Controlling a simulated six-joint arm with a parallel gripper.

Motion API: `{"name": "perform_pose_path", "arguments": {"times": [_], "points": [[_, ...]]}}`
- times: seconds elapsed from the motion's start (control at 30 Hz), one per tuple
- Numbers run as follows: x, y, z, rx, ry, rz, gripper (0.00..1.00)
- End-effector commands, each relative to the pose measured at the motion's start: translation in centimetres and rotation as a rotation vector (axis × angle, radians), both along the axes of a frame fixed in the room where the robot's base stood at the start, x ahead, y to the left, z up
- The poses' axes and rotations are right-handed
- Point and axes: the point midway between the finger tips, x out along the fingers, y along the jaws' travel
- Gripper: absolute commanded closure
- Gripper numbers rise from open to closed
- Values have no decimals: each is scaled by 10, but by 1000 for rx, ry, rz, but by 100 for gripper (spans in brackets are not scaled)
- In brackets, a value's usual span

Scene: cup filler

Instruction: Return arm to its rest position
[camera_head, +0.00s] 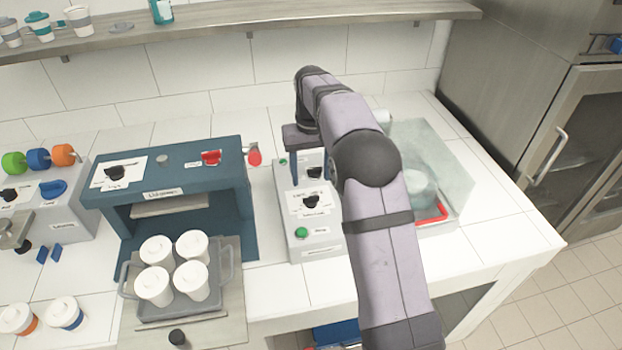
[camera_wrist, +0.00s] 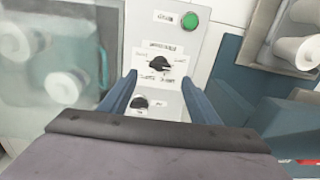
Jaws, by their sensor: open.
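My gripper (camera_wrist: 158,100) is open and empty in the wrist view, with its two blue fingers apart over a white control panel (camera_wrist: 205,25). The panel has a green button (camera_wrist: 190,19) and black knobs, and one knob (camera_wrist: 158,63) shows between and beyond the fingertips. In the head view my arm reaches in from the bottom right and bends down at the far end. One blue finger (camera_head: 293,168) hangs beside the white control box (camera_head: 318,225). Whether it touches the box I cannot tell.
A blue machine (camera_head: 185,180) stands left of the box, with a red lever (camera_head: 254,157). A tray (camera_head: 228,296) with several white cups is in front of it. A clear enclosure (camera_head: 450,165) with a cup inside is at right. A shelf (camera_head: 260,20) runs along the wall.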

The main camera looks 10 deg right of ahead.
Motion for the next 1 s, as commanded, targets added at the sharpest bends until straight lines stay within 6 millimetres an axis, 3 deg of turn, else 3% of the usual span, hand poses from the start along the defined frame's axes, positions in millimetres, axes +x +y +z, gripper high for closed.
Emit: {"name": "perform_pose_path", "arguments": {"times": [0.4, 0.57, 0.77, 1.0], "points": [[-1, 0, 0, 0, 1, 0, 44], [-10, 0, 2, 0, 1, -1, 44], [-44, -2, 5, 0, 2, -4, 44], [-114, -3, 1, -1, -1, -8, 44]]}}
